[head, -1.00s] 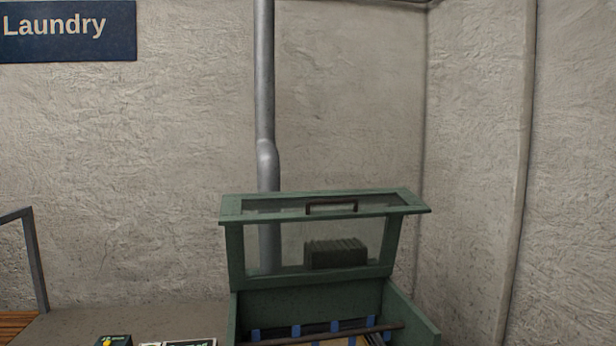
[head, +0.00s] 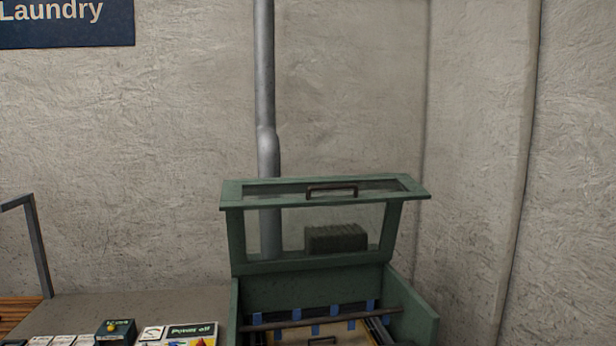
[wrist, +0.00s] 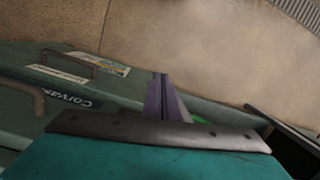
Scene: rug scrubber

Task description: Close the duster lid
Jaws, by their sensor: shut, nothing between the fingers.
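The duster is a green box (head: 413,318) in the lower middle of the head view. Its green-framed lid (head: 238,228) with a see-through pane stands open, raised at the back of the box. A dark bar handle (head: 332,189) sits on the lid's upper front part. Inside the box are a rod, blue clips and a tan panel. In the wrist view my gripper (wrist: 162,98) shows as purple fingers, shut and empty. Green surfaces with labels and dark handles lie beyond it at left; I cannot tell which part they are. My gripper is not in the head view.
A grey counter (head: 130,305) at left of the box holds cards and a small dark box (head: 117,331). A grey pipe (head: 265,100) runs up the wall behind the lid. A wall corner stands at right. A metal frame (head: 38,245) is at far left.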

